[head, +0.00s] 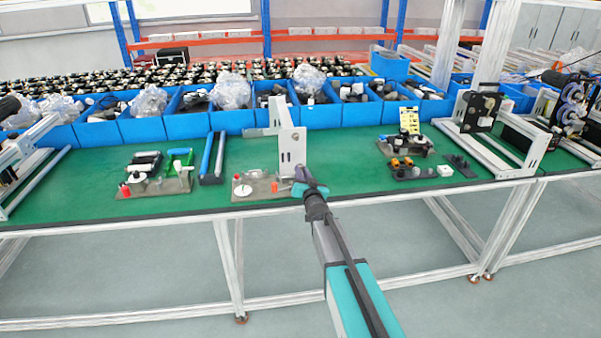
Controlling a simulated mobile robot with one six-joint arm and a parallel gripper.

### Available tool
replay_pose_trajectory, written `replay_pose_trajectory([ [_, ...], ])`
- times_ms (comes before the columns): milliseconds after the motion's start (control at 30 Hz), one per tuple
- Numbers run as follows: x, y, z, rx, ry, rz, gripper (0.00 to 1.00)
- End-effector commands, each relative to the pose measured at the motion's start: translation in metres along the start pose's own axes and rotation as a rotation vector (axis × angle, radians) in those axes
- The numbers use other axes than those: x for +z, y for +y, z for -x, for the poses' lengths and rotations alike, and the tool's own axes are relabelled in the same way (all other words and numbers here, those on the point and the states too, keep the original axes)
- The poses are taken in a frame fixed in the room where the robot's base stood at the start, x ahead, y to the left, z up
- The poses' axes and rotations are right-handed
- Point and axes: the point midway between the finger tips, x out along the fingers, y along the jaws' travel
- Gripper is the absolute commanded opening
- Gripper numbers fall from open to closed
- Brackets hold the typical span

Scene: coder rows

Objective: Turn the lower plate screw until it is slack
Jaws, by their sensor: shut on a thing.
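A white upright plate (287,132) stands on the green bench top, above a small brown base board (262,188). My gripper (301,174) is at the lower right part of the plate, at the height of its lower screw. Its jaws are shut on the lower plate screw, which they hide almost wholly. A small dark spot, perhaps the upper screw (296,138), shows higher on the plate face. How far the screw is turned cannot be seen.
Blue bins (320,117) line the back. A blue tray (212,160) stands left; a dark tray (408,172) lies right. The green bench top (350,180) is clear between plate and dark tray.

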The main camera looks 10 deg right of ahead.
Motion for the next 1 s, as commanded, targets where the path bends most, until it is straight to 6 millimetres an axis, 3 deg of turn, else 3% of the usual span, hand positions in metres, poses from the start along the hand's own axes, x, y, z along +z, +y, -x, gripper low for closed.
replay_pose_trajectory([
  [1000, 0.0015, 0.0006, 0.0013, 0.000, 0.000, 0.748, 0.00],
])
